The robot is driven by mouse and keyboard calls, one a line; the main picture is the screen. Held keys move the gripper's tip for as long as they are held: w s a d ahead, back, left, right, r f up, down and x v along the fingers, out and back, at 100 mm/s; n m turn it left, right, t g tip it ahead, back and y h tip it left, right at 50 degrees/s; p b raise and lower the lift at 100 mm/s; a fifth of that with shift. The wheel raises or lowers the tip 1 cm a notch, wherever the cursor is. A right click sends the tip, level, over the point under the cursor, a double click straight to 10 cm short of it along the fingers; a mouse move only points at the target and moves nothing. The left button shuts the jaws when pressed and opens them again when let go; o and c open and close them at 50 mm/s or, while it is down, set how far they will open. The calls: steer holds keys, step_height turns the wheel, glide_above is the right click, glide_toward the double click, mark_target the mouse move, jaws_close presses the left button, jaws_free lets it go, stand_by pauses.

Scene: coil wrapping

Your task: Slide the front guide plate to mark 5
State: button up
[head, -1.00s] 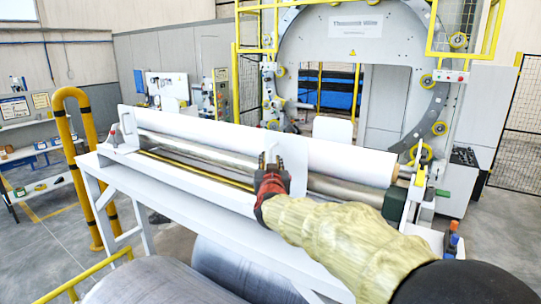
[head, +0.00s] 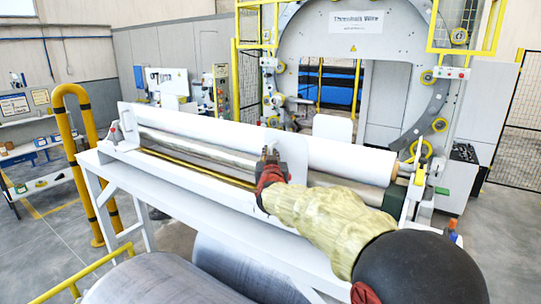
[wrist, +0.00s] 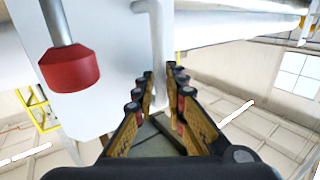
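The front guide plate is a white upright plate (head: 296,160) in front of the long white roll. In the wrist view it fills the upper left (wrist: 105,75). A white bar-like handle (wrist: 160,45) comes down from it between my fingertips. My gripper (head: 270,156) is at the plate's left side, and in the wrist view (wrist: 161,82) its fingers stand on both sides of the handle with little space. Firm contact cannot be made out. The scale marks are not readable in these views.
A red knob on a metal rod (wrist: 70,68) hangs left of my fingers in the wrist view. The white roll (head: 220,132) lies behind the plate, with another white plate (head: 333,128) beyond. A yellow rail (head: 195,168) runs along the bench. The ring machine (head: 430,100) stands behind.

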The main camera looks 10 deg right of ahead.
jaws_close()
stand_by(0.4)
